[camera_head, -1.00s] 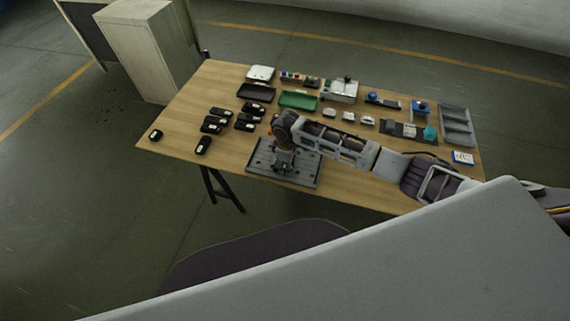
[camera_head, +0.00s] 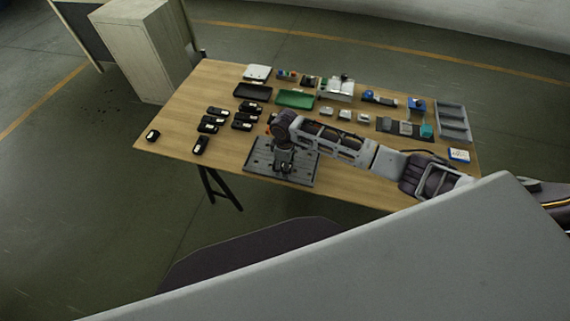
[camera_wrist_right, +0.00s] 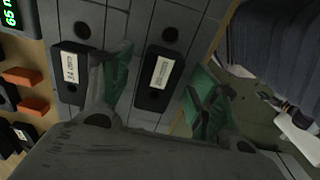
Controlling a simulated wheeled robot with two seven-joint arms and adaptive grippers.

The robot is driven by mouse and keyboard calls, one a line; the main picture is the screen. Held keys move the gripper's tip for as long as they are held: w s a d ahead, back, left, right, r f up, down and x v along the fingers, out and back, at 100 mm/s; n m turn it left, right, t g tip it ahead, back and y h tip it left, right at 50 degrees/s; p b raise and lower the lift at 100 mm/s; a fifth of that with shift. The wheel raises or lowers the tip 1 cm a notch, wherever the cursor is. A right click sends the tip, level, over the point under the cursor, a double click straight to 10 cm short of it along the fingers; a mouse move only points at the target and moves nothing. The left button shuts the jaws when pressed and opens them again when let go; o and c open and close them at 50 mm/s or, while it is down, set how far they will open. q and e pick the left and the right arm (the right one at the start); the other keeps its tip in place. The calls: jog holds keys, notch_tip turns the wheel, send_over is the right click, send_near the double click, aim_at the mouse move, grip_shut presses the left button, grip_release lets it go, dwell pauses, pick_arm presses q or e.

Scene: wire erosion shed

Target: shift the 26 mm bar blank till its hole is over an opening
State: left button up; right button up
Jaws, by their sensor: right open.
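My right gripper (camera_head: 284,166) is over the grey grooved plate (camera_head: 256,158) at the table's near edge. In the right wrist view the open green-padded fingers (camera_wrist_right: 162,82) stand on either side of a black block (camera_wrist_right: 152,98) with a white label. Its label is too blurred to read surely, so I cannot confirm it is the 26 mm bar blank. A dark round hole (camera_wrist_right: 170,34) shows just beyond the block. A second labelled black block (camera_wrist_right: 68,90) lies left of the fingers, with another round hole (camera_wrist_right: 82,30) beyond it. My left gripper is not in view.
Several black labelled pieces (camera_head: 201,145) lie on the table's left part. A black tray (camera_head: 253,91), a green tray (camera_head: 296,99) and a grey rack (camera_head: 453,121) stand farther back. In the right wrist view orange pieces (camera_wrist_right: 30,103) and a green display (camera_wrist_right: 8,14) are left of the plate.

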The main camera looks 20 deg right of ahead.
jog(key=shift+r, duration=0.15)
notch_tip(320, 180, up, 12)
dwell(0.7)
jog(key=shift+f, duration=0.2)
dwell(0.3)
